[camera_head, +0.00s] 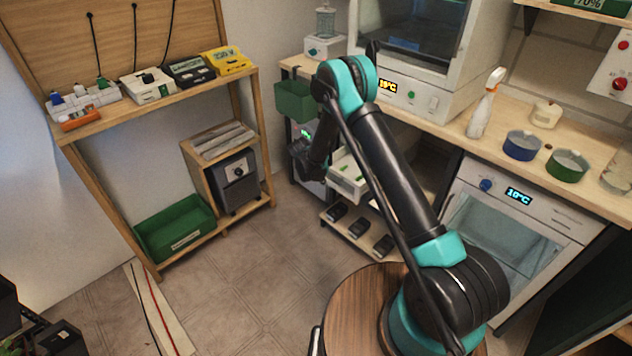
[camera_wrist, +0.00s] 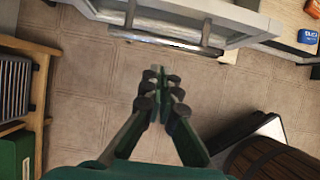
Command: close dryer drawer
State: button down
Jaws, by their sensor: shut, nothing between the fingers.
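The dryer drawer (camera_head: 345,187) is white and stands pulled out below the counter, left of centre in the head view. My arm hides part of it. In the wrist view the drawer's front (camera_wrist: 235,14) lies across the top, with a grey bar handle (camera_wrist: 160,40) along it. My gripper (camera_wrist: 160,74) is shut and empty, its fingertips together. It points at the drawer front, and a strip of floor shows between the fingertips and the handle. In the head view my gripper's end is mostly hidden behind my forearm, beside the drawer.
A low shelf (camera_head: 345,228) with several dark devices is under the drawer. A green bin (camera_head: 294,101) hangs at the counter's left end. A wooden rack with a green crate (camera_head: 176,228) stands to the left. The tiled floor (camera_head: 255,290) between is clear.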

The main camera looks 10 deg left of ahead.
jog(key=shift+w+d+r, duration=0.15)
jog(key=shift+w+d, duration=0.35)
jog(key=shift+w, duration=0.2)
jog(key=shift+w, duration=0.1)
jog(key=w+d, duration=0.4)
jog(key=w, duration=0.1)
jog(key=w+d, duration=0.4)
jog(key=w, duration=0.1)
jog(key=w+d, duration=0.3)
jog(key=w, duration=0.2)
jog(key=shift+d, duration=0.4)
jog(key=shift+d+r, duration=0.1)
